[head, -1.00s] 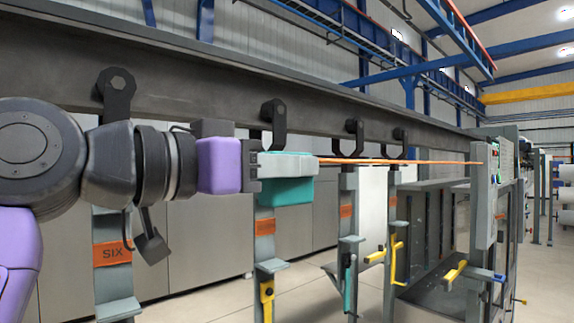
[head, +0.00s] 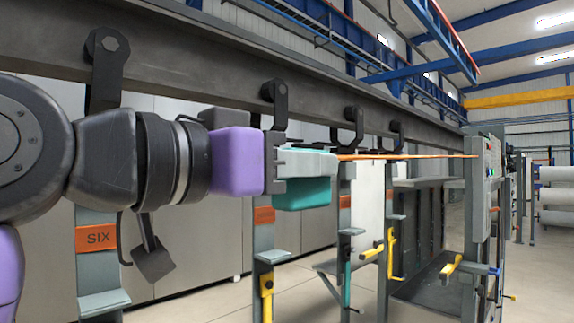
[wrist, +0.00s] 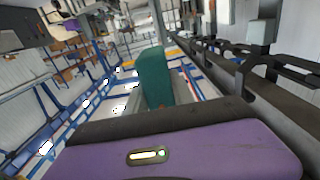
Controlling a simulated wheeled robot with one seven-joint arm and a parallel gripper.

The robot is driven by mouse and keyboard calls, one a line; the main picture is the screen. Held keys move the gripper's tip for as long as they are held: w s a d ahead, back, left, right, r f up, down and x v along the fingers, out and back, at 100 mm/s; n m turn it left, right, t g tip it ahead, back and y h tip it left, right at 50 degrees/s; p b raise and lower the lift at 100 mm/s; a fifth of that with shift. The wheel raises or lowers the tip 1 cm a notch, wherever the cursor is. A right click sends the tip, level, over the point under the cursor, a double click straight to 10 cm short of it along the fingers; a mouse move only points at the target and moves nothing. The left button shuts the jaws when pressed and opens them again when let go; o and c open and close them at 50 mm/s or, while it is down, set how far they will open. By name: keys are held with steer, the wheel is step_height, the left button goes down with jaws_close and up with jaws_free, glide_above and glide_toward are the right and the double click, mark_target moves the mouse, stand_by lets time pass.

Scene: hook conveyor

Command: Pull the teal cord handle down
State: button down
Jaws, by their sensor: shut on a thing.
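The teal handle (head: 303,192) is in my gripper (head: 310,163), which is shut on it. Grey fingers show above the teal block in the head view. An orange cord (head: 410,156) runs nearly level from the gripper to the upper part of a grey control post (head: 483,200) on the right. In the wrist view, the teal handle (wrist: 154,75) stands up beyond the purple wrist part. The fingers are mostly hidden there.
A dark overhead rail (head: 200,60) with several black hooks runs behind the gripper. Grey hangers hang from it, one marked SIX (head: 98,237) at left. Yellow levers (head: 265,284) sit lower. Open floor shows at lower middle.

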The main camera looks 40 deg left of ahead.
steer(key=shift+f, duration=0.7)
steer(key=c, duration=1.1)
jaws_free()
steer(key=shift+s, duration=0.1)
steer(key=s, duration=0.2)
steer(key=s+b, duration=0.1)
steer(key=s, duration=0.2)
steer(key=s+b, duration=0.1)
steer(key=s, duration=0.1)
steer(key=shift+s+a, duration=0.3)
steer(key=shift+a, duration=0.05)
